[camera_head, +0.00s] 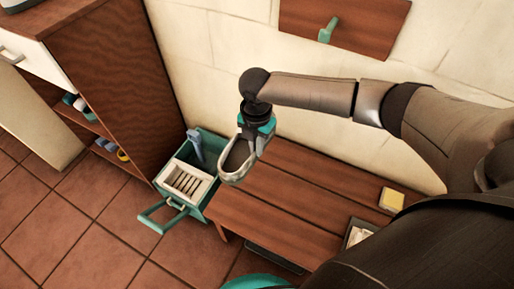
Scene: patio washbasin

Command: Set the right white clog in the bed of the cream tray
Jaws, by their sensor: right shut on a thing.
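My right gripper (258,130) is shut on the white clog (236,162). The clog hangs toe down, its dark inside facing the camera, over the left end of the wooden bench. The cream tray (203,190) has a slatted bed and sits in a teal crate on the floor, just left of and below the clog. The clog looks apart from the tray, though its height above it is hard to judge. The fingertips are partly hidden by the wrist and clog. My left gripper is not in view.
The teal crate (158,224) has a raised handle, and a blue-grey thing (195,146) stands at its back. A wooden cabinet (125,75) rises close on the left. The bench (290,195) bears a yellow sponge (391,200) at right. Floor tiles in front are clear.

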